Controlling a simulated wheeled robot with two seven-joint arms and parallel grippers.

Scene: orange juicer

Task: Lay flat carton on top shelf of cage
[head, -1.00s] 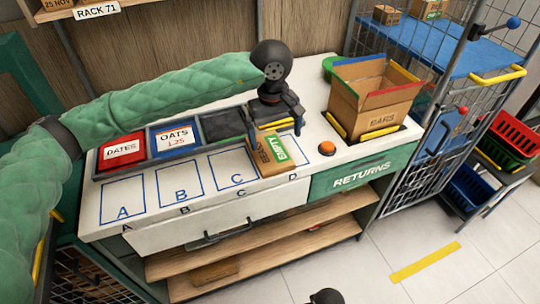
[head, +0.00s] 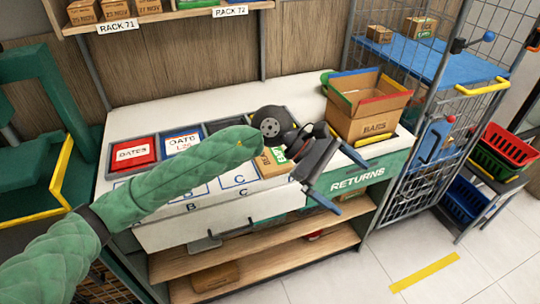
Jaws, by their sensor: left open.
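The cage (head: 413,160) of grey wire stands at the right. Its blue top shelf (head: 405,63) carries small brown cartons at the back, with bare blue surface in front. A brown carton (head: 268,166) with a green and white label lies on the counter beside square C, partly hidden behind my left gripper. I cannot tell for sure whether it is the flat carton. My left gripper (head: 350,187) is open and empty, its fingers over the counter's front edge, to the right of the labelled carton and apart from it. My right gripper is out of view.
Red and blue bins (head: 133,152) line the counter's back left. A rack shelf (head: 170,16) hangs above. Coloured baskets (head: 508,145) stand right of the cage.

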